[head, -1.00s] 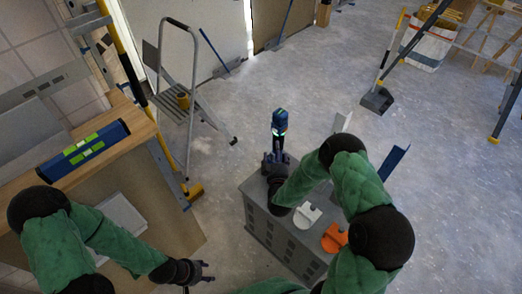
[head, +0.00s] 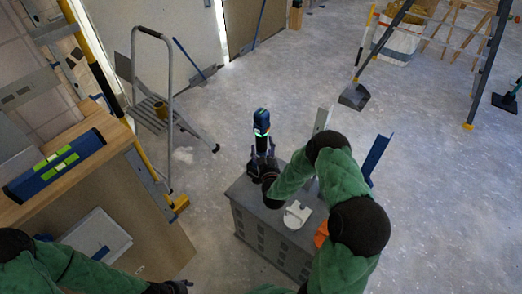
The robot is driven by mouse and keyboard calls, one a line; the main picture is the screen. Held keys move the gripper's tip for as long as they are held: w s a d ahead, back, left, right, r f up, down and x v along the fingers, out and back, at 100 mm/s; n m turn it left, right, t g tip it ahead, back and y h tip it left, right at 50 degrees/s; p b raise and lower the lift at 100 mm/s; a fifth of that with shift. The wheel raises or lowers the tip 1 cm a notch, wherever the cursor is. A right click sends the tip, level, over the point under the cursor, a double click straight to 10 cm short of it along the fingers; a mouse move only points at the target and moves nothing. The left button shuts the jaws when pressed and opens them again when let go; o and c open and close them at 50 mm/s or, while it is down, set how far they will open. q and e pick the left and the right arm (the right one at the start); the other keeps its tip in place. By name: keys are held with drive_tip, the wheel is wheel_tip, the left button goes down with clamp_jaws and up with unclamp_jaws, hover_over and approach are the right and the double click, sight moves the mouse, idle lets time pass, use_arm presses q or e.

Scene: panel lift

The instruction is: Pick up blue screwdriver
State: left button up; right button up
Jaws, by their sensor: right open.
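The blue screwdriver (head: 262,121), blue and black with a bright greenish band, appears upright by the far corner of the grey box (head: 268,245) in the head view. My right gripper (head: 262,150) is open and right at the screwdriver's lower part, which its fingers partly hide. I cannot tell whether the fingers touch it. My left gripper (head: 180,287) is at the bottom edge, far from the screwdriver. It is small and partly cut off, so its jaws are unclear.
A white piece (head: 297,214) and a partly hidden orange piece (head: 321,233) lie on the box. A wooden bench (head: 125,150) with a blue-green level (head: 54,165) stands left. A stepladder (head: 166,110) stands behind.

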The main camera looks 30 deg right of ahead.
sight(265, 143)
drive_tip(key=b+x, duration=0.1)
drive_tip(key=x, duration=0.2)
drive_tip(key=shift+w+d+b, duration=0.2)
drive_tip(key=shift+d+b, duration=0.1)
drive_tip(key=shift+b, duration=0.1)
drive_tip(key=shift+w+d+r, duration=0.15)
drive_tip(key=shift+w+d, duration=0.05)
drive_tip(key=shift+w, duration=0.35)
drive_tip(key=c, duration=1.2)
drive_tip(key=shift+r, duration=0.2)
drive_tip(key=shift+c, duration=1.4)
drive_tip(key=shift+d+r, duration=0.1)
wheel_tip(265, 143, up, 10)
drive_tip(key=p, duration=0.4)
